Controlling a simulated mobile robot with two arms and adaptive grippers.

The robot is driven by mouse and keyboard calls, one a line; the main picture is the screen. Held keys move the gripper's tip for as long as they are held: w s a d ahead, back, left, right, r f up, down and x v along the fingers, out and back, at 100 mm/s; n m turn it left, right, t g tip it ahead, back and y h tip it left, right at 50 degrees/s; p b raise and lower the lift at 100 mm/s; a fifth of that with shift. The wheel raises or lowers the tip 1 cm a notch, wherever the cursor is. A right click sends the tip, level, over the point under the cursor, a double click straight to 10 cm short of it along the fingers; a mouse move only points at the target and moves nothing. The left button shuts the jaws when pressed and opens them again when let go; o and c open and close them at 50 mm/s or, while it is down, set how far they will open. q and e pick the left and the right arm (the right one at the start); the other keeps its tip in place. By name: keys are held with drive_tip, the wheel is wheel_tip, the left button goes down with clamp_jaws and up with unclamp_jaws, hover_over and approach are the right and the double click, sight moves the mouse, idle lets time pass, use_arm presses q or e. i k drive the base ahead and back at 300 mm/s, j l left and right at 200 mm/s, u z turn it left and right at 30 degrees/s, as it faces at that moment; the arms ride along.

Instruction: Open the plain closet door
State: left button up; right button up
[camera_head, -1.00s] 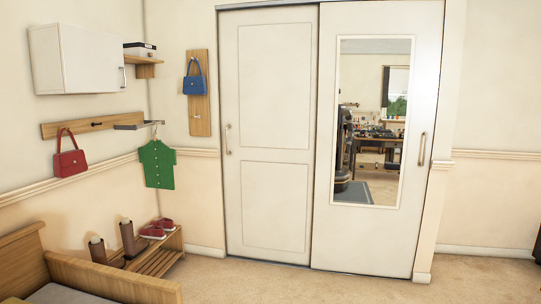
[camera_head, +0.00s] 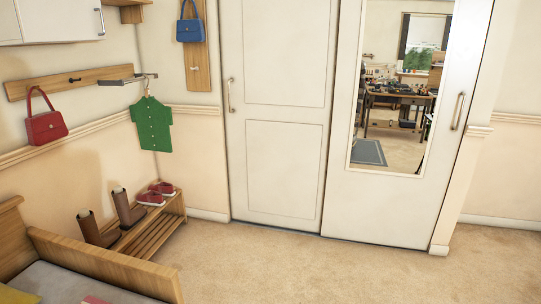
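The plain closet door (camera_head: 284,120) is the white panelled sliding door on the left of the closet. It stands shut, with a vertical metal handle (camera_head: 231,95) near its left edge. The mirrored closet door (camera_head: 447,190) is beside it on the right, with its own handle (camera_head: 458,111) at its right edge and a tall mirror (camera_head: 397,90). No gap into the closet shows. Neither of my grippers is in view.
A shoe rack (camera_head: 157,232) with boots and red shoes stands by the left wall. A wooden bed frame (camera_head: 105,262) fills the lower left. A green shirt (camera_head: 152,124) hangs above the rack. The carpet (camera_head: 340,270) before the closet is clear.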

sight(279, 57)
drive_tip(key=i+l+z, duration=0.1)
drive_tip(key=i+z, duration=0.15)
drive_tip(key=i, duration=1.55)
